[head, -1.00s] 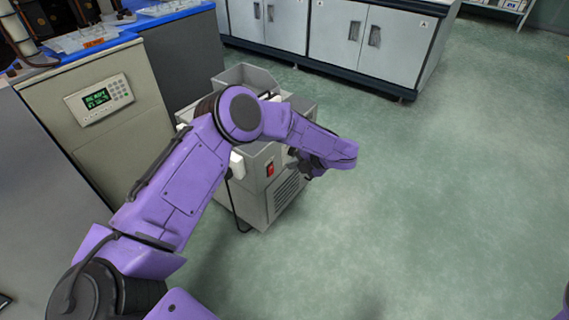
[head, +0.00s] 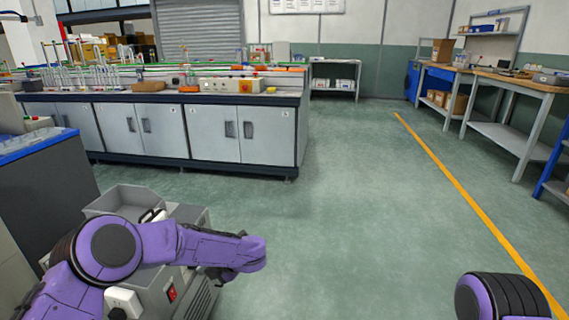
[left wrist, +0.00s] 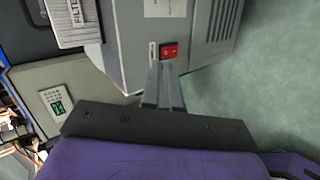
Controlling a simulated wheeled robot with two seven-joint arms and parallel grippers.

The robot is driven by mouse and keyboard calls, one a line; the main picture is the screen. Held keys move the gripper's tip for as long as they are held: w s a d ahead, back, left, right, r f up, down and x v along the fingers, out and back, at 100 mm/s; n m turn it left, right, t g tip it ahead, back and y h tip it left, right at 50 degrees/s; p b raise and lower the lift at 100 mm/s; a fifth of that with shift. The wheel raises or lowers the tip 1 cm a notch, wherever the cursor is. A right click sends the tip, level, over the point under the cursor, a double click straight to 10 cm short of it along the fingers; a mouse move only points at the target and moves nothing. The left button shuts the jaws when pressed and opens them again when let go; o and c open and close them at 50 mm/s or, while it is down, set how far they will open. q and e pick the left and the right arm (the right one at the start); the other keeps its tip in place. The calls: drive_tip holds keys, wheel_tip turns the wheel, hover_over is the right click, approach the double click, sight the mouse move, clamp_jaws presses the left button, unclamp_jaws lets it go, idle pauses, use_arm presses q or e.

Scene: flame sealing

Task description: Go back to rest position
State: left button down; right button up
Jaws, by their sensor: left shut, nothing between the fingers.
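My left arm bends in from the lower left of the head view. Its gripper (head: 222,276) is partly hidden under the purple wrist. The left wrist view shows the two grey fingers (left wrist: 162,84) together and empty. They point toward the grey machine (left wrist: 135,25), near its red switch (left wrist: 169,51); I cannot tell whether they touch it. In the head view the machine (head: 190,300) stands partly behind my left arm. Of my right arm only a dark and purple part shows at the lower right; its gripper is out of view.
A long lab bench (head: 225,95) with grey cabinets and glassware stands at the back. A blue-edged counter (head: 40,148) is at the left. Work tables (head: 520,82) line the right wall. The green floor (head: 350,200) in the middle is clear, with a yellow line (head: 450,178).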

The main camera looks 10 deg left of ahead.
use_arm(q)
drive_tip(key=s+d+f+m+t+h, duration=0.2)
drive_tip(key=s+f+m+t+h, duration=0.3)
drive_tip(key=s+f+m, duration=1.3)
drive_tip(key=s+a+m+g+h, duration=0.15)
drive_tip(key=s+m, duration=0.25)
drive_tip(key=s, duration=0.7)
drive_tip(key=s+a+m+g, duration=0.3)
drive_tip(key=s+m, duration=0.1)
drive_tip(key=s, duration=0.7)
wheel_tip(320, 180, up, 23)
drive_tip(key=w+p, duration=0.1)
drive_tip(key=p, duration=2.3)
drive_tip(key=shift+d+r+n, duration=0.15)
drive_tip(key=shift+d+n, duration=0.15)
